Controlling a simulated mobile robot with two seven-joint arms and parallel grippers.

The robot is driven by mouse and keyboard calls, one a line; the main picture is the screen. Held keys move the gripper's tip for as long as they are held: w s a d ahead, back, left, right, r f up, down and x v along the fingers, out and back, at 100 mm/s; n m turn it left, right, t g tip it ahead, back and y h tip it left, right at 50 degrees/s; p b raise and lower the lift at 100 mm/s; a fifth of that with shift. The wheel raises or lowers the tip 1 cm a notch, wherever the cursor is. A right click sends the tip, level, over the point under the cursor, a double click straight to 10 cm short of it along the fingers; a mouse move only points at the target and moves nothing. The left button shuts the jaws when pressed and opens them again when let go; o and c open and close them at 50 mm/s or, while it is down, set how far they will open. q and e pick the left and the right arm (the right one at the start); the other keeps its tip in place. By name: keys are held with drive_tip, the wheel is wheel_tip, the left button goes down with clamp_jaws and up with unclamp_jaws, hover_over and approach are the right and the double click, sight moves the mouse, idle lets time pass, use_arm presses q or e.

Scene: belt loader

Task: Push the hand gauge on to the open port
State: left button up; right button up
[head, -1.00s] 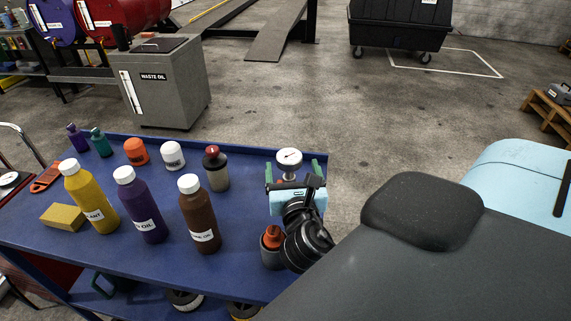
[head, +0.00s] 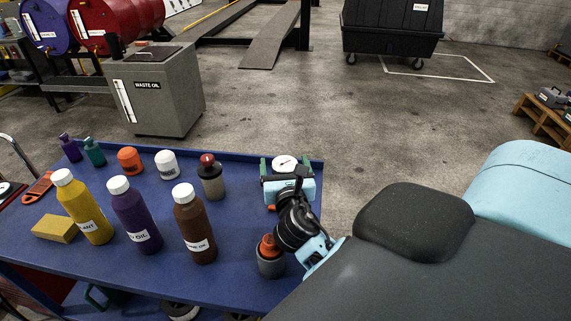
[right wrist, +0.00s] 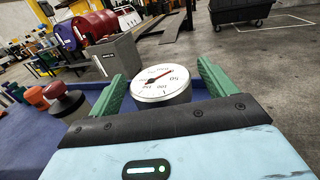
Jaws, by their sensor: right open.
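The hand gauge (head: 285,163) has a round white dial with a red needle, at the far right of the blue bench top. My right gripper (head: 284,168) is open, with its green fingers on either side of the gauge. In the right wrist view the dial (right wrist: 163,84) sits between the spread fingertips (right wrist: 160,72), and its face is turned up toward the camera. What is below the gauge is hidden by the gripper, and I cannot make out the open port. My left gripper is not in view.
A grey pot with an orange top (head: 270,252) stands close beside my right wrist. A dark-red-capped container (head: 211,178) is left of the gauge. Several bottles, such as the brown one (head: 194,226), fill the bench further left.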

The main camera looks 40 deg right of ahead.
drive_tip(key=shift+w, duration=0.1)
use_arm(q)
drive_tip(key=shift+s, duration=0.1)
use_arm(e)
drive_tip(key=c, duration=1.3)
wheel_tip(320, 180, up, 10)
drive_tip(key=shift+d+f+p, duration=0.1)
drive_tip(key=shift+f+p, duration=0.15)
drive_tip(key=shift+p, duration=0.9)
drive_tip(key=shift+r, duration=0.25)
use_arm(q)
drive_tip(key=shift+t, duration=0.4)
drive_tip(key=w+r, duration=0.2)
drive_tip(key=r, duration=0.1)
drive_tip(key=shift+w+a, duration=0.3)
use_arm(e)
drive_tip(key=shift+r, duration=0.1)
